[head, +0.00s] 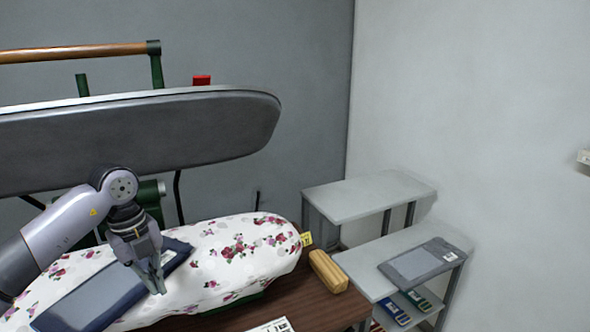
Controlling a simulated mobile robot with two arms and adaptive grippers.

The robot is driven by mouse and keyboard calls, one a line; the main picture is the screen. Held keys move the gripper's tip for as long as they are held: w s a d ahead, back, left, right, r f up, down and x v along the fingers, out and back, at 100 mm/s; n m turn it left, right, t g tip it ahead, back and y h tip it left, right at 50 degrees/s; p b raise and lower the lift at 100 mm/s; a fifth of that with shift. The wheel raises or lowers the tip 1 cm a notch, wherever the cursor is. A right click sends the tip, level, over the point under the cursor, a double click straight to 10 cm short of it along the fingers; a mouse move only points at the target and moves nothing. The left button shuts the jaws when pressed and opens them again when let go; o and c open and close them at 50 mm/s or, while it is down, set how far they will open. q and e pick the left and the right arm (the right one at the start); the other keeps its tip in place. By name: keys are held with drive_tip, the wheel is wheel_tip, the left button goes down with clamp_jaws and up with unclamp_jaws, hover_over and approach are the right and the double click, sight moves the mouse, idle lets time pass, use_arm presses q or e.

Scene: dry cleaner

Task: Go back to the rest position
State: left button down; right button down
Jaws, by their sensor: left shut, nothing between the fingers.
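My left gripper (156,281) is shut and empty. Its arm comes in from the left, and the fingers point down over the ironing board (240,250) with the white floral cover. A dark blue folded garment (95,300) lies on that board, partly behind my left arm and gripper. The fingertips are at the garment's right edge; I cannot tell whether they touch it or the cover. My right gripper is not in view.
The raised grey press head (200,125) hangs behind my left arm. A wooden block (327,271) and a paper (273,326) are on the brown table (325,305). Grey shelves (365,196) stand at right, the lower holding a flat grey packet (424,262).

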use_arm(q)
drive_tip(key=s+d+f+m+t+h, duration=0.15)
drive_tip(key=d+m+h, duration=0.6)
drive_tip(key=d, duration=1.65)
drive_tip(key=s+d+r+n+t+h, duration=0.1)
drive_tip(key=d+r+n+t+h, duration=0.55)
drive_tip(key=r+h, duration=0.4)
drive_tip(key=w+a+f+n+t+y, duration=0.2)
drive_tip(key=a+n+t+y, duration=0.35)
drive_tip(key=n, duration=0.35)
drive_tip(key=w+a+f+n+t+y, duration=0.1)
drive_tip(key=a+f+n+t+y, duration=0.2)
drive_tip(key=a+n+t+y, duration=0.45)
drive_tip(key=s+a+f+n+g+y, duration=0.2)
drive_tip(key=s+f+n+g+y, duration=0.15)
drive_tip(key=f, duration=0.35)
drive_tip(key=s+a+f+n+g+y, duration=0.2)
drive_tip(key=a+f+n+g+y, duration=0.15)
drive_tip(key=f, duration=0.35)
drive_tip(key=s+f+n+g+h, duration=0.1)
drive_tip(key=s+f+g, duration=0.55)
drive_tip(key=s, duration=0.55)
drive_tip(key=s+f+g, duration=0.5)
drive_tip(key=s+f, duration=0.3)
drive_tip(key=s, duration=0.3)
wheel_tip(320, 180, down, 25)
drive_tip(key=s+a+f+g, duration=0.2)
drive_tip(key=s+a+f, duration=0.1)
drive_tip(key=s+f, duration=1.4)
drive_tip(key=shift+s, duration=0.35)
